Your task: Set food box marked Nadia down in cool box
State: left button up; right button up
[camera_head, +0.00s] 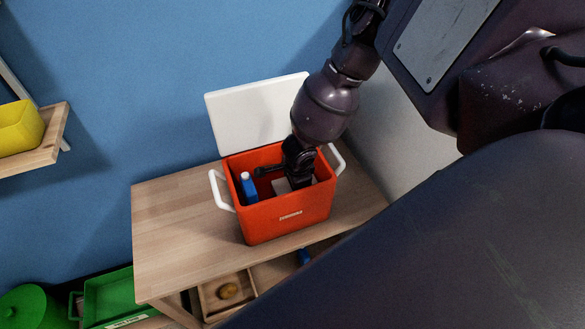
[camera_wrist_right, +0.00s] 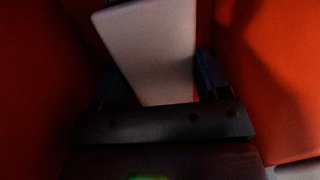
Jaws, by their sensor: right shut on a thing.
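The orange cool box (camera_head: 290,220) stands on the wooden table with its white lid raised at the back. My right gripper (camera_head: 284,180) reaches down inside it. In the right wrist view my right gripper (camera_wrist_right: 160,95) is shut on a pale, flat-faced food box (camera_wrist_right: 155,45), with orange walls on both sides. A pale piece of this food box (camera_head: 281,186) shows beside the fingers in the head view. No name can be read on it. Whether it touches the cool box floor cannot be told. My left gripper is in neither view.
A blue bottle with a white cap (camera_head: 249,188) stands in the left part of the cool box. The table (camera_head: 165,230) is bare to the left. Below are a wooden tray (camera_head: 228,293) and green crates (camera_head: 108,297). A yellow bin (camera_head: 18,127) sits on a shelf at left.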

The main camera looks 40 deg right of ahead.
jog(key=shift+f, duration=0.25)
jog(key=o, duration=1.6)
jog(key=shift+d, duration=0.1)
jog(key=shift+s+a+r+p, duration=0.1)
jog(key=shift+s+r+p, duration=0.2)
jog(key=shift+r, duration=1.7)
jog(key=shift+s+a+r+p, duration=0.1)
jog(key=shift+s+r+p, duration=0.15)
jog(key=shift+r, duration=1.75)
jog(key=shift+s+a+r+p, duration=0.1)
jog(key=shift+s+r+p, duration=0.2)
jog(key=shift+r, duration=1.7)
jog(key=shift+a, duration=0.1)
